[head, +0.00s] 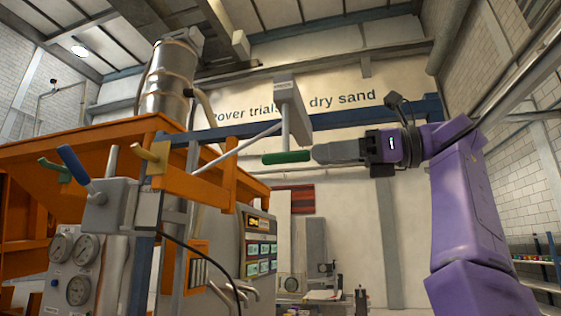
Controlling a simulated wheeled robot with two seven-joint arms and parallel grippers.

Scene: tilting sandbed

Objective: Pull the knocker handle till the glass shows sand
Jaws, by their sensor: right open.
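A green handle bar (286,157) hangs level at the lower end of a thin rod under a grey box (291,88) on the blue beam. I take it for the knocker handle. My right gripper (316,153) comes in from the right and is open, its fingertips at the handle's right end. I cannot tell whether they touch it or reach around it. I cannot pick out the glass or any sand in it. My left gripper is not in view.
An orange frame (95,135) with a metal cylinder (170,78) fills the left. A blue-handled lever (76,165) and a yellow handle (151,156) stand at its front, above gauges (76,290). A blue beam (375,115) runs behind my gripper. Space below the green handle looks open.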

